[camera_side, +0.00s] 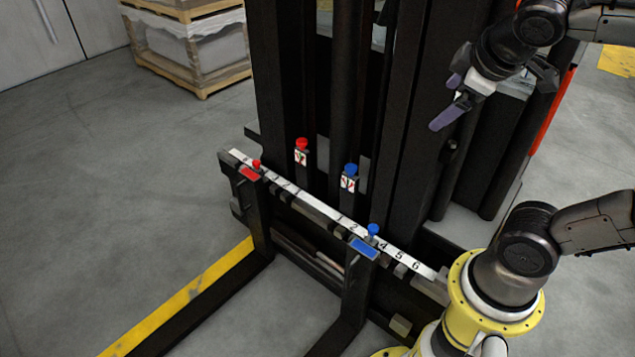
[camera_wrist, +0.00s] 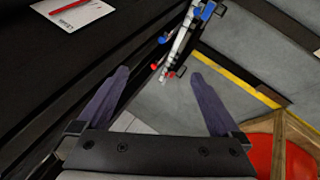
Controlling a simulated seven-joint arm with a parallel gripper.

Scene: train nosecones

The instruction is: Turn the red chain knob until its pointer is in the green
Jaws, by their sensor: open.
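The red chain knob (camera_side: 301,143) stands on a short dark post on the forklift carriage, left of the mast's middle. A small dial card (camera_side: 301,158) with red and green marks sits below it; its pointer is too small to read. In the wrist view a red knob (camera_wrist: 154,67), which appears to be the same one, lies far off between the fingers. My gripper (camera_side: 443,103) is at the upper right, high above the carriage and well apart from the knob. Its two purple fingers are spread and empty, also in the wrist view (camera_wrist: 160,75).
A blue knob (camera_side: 350,169) with a similar dial stands right of the red one. Dark mast uprights (camera_side: 407,120) stand between my gripper and the red knob.

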